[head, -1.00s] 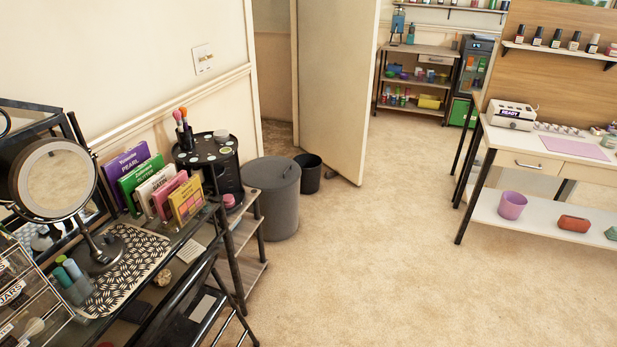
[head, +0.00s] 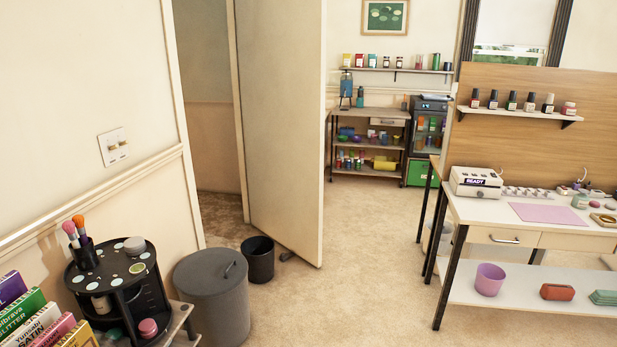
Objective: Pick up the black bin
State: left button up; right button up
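A small black bin (head: 259,260) stands upright and open-topped on the carpet, left of centre in the head view, close to the edge of the open door. A larger dark grey lidded bin (head: 212,300) with a handle on its lid stands just in front of it and to its left, and slightly overlaps it in the picture. Neither of my grippers shows in the head view.
The open door (head: 285,130) stands behind the black bin, with a doorstop at its foot. A black round organizer (head: 120,285) is on a stand at the lower left. A white manicure table (head: 500,215) is at the right. Carpet (head: 345,275) between is clear.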

aim_at(258, 251)
jog(key=i, duration=2.25)
jog(key=l+z, duration=0.05)
jog(key=l, duration=0.05)
